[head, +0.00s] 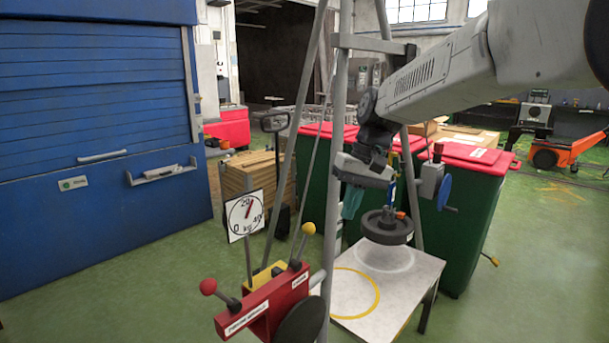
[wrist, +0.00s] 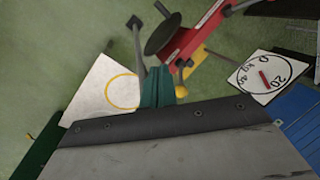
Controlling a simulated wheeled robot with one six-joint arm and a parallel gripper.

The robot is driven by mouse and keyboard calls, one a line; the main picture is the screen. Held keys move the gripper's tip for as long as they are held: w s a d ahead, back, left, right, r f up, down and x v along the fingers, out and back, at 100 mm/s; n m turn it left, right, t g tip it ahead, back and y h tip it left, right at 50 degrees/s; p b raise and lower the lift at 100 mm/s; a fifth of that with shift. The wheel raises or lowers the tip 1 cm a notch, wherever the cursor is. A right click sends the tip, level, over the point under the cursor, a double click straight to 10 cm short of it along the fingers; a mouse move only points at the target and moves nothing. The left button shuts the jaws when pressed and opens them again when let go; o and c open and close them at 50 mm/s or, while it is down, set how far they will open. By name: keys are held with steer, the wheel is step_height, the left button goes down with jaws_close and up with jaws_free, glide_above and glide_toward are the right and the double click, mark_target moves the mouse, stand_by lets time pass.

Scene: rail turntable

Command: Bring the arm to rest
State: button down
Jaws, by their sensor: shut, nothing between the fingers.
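My arm reaches in from the upper right of the head view, bent down at the wrist. My gripper (head: 350,206) has teal fingers that point down, beside the grey frame's leg. The fingers are shut and empty. In the wrist view the gripper (wrist: 157,78) shows at the centre, above the floor between the white table and the red lever box. The lower part of the wrist view is filled by a grey surface close to the camera.
A dark round weight (head: 387,228) hangs over a white table (head: 405,290) with a yellow ring. A grey frame (head: 340,110) stands close to my gripper. A red lever box (head: 265,308), a dial (head: 246,214) and green bins (head: 470,215) surround it. A blue shutter cabinet (head: 90,130) stands left.

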steer(key=s+d+m+h, duration=0.1)
steer(key=s+d, duration=0.4)
steer(key=s, duration=0.6)
steer(key=s+d+f+t+h, duration=0.1)
steer(key=s+d, duration=0.5)
steer(key=s, duration=0.5)
steer(key=s+d+f+m+t+h, duration=0.1)
steer(key=s+d, duration=0.4)
steer(key=s, duration=0.6)
steer(key=shift+d+f+m, duration=0.25)
steer(key=shift+m, duration=0.05)
